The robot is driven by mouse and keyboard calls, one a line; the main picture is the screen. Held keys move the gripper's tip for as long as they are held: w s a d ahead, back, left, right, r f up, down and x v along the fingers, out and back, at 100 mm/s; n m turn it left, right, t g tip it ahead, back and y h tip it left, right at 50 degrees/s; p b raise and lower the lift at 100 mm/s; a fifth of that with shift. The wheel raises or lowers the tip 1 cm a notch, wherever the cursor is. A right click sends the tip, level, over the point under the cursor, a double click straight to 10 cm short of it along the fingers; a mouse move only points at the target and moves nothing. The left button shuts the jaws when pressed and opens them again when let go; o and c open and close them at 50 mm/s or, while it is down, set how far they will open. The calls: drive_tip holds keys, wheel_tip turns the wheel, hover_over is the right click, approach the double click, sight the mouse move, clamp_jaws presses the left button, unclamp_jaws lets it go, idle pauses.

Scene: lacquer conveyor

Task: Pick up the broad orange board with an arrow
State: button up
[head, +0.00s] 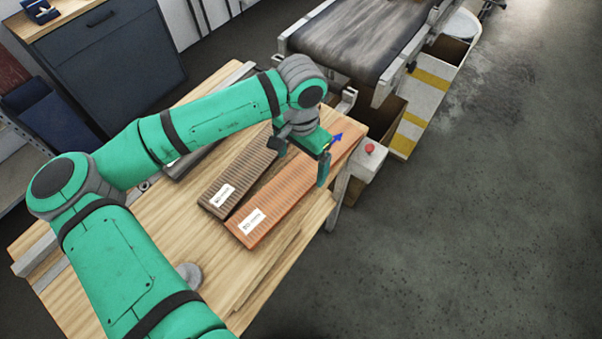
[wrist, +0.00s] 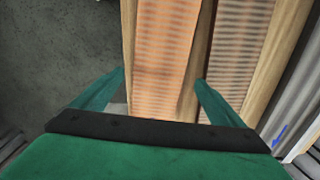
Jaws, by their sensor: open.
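The broad orange board (head: 280,205) lies lengthwise on the wooden table, with a white label near its near end. A small blue arrow (head: 335,140) shows over its far end, close to my gripper. My gripper (head: 301,160) is open above the board's far half, one finger toward each long side. In the wrist view the orange board (wrist: 165,45) runs between the open fingers of my gripper (wrist: 160,80), with nothing held. The gap between fingertips and board is hard to judge. Part of the board is hidden behind my gripper.
A darker brown board (head: 233,183) with a white label lies close along the orange board's left side; it also shows in the wrist view (wrist: 240,40). A red button (head: 369,148) on a grey box stands beyond the table. A conveyor (head: 355,35) stands behind. Floor to the right is clear.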

sight(301, 173)
drive_tip(key=shift+s+f, duration=0.15)
drive_tip(key=shift+f, duration=1.45)
drive_tip(key=c, duration=1.5)
drive_tip(key=shift+c, duration=0.2)
